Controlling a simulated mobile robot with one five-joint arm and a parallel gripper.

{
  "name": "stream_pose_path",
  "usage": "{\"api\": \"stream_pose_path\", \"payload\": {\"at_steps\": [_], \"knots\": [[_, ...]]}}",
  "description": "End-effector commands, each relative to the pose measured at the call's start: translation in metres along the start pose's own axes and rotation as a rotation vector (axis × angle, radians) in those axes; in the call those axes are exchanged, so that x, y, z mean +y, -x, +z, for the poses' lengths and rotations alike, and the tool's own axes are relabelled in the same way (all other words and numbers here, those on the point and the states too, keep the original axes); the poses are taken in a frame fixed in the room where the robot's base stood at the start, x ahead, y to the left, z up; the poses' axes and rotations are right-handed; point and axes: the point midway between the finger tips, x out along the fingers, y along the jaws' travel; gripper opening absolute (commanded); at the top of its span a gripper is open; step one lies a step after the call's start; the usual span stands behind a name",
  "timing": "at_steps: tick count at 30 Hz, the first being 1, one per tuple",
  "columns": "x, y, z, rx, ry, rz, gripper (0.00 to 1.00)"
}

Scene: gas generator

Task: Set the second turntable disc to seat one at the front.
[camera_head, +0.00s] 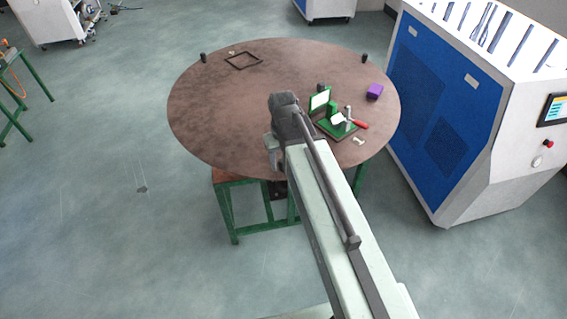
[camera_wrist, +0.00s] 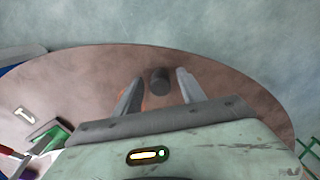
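The turntable disc (camera_head: 215,115) is a large round brown top on a green frame. It also fills the middle of the wrist view (camera_wrist: 230,100). Dark upright pegs stand near its rim, one at the far left (camera_head: 203,58) and one at the far right (camera_head: 364,58). My gripper (camera_wrist: 160,88) is over the disc's near part, its fingers apart. A dark peg (camera_wrist: 160,79) shows between the fingertips, with gaps on both sides; I cannot tell its depth relative to them. In the head view my own wrist hides this peg and most of the gripper.
On the disc are a black square frame (camera_head: 243,60), a purple block (camera_head: 375,91), a green fixture (camera_head: 337,128), a red-handled tool (camera_head: 360,124) and a small pale piece (camera_head: 358,140). A blue and white machine (camera_head: 440,100) stands close to the disc's right.

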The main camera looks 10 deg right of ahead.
Motion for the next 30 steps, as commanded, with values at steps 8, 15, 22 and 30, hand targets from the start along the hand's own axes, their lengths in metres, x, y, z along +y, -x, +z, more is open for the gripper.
{"api": "stream_pose_path", "payload": {"at_steps": [8,15,22,30], "knots": [[0.0004,0.0003,0.0001,0.000,-0.001,0.000,0.00],[0.0007,0.0003,0.0001,0.000,-0.001,0.000,0.00],[0.0010,0.0002,0.0002,0.000,-0.002,0.000,0.00],[0.0013,0.0002,0.0002,0.000,-0.002,-0.001,0.00]]}}
